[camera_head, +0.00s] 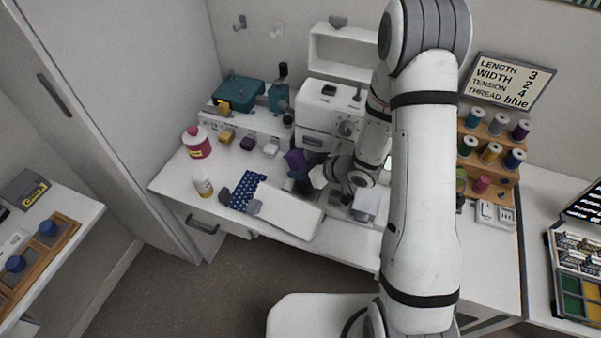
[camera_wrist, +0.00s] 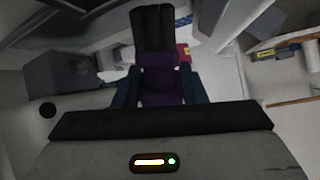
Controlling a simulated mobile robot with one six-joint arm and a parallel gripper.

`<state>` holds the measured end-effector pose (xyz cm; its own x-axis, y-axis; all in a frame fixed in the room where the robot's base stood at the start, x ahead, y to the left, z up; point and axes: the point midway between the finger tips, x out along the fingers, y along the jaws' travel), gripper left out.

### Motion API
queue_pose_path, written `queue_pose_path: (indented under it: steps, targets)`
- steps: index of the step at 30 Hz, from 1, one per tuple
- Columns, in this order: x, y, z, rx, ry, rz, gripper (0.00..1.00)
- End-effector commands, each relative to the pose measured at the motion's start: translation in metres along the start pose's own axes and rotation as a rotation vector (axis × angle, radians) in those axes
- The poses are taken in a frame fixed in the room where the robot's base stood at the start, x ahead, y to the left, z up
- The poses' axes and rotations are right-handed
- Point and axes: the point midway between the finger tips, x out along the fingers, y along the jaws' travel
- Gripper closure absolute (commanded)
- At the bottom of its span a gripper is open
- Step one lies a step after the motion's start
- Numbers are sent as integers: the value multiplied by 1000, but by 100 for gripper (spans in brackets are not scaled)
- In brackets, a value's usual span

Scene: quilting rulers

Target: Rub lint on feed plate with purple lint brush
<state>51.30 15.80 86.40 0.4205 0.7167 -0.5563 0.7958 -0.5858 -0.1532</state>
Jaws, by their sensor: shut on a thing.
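My gripper (camera_head: 304,181) is shut on the purple lint brush (camera_head: 296,160) in front of the white sewing machine (camera_head: 320,112). In the wrist view the purple brush (camera_wrist: 160,80) sits between the fingers of my gripper (camera_wrist: 160,92), with a dark part pointing away from me. The feed plate and any lint on it cannot be made out; my gripper and arm cover that area. I cannot tell whether the brush touches the machine.
Blue dotted fabric (camera_head: 244,192) and a white board (camera_head: 285,211) lie at the table's front. A pink container (camera_head: 196,143) and a small white bottle (camera_head: 203,185) stand at left. A wooden thread rack (camera_head: 488,155) stands at right.

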Motion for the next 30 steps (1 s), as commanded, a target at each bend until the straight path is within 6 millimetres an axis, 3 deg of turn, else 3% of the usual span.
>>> queue_pose_path:
  steps: [17, 30]
  targets:
    - [2, 2, 2, 0, 0, -1, 92]
    - [-2, -14, 4, 0, 0, -1, 92]
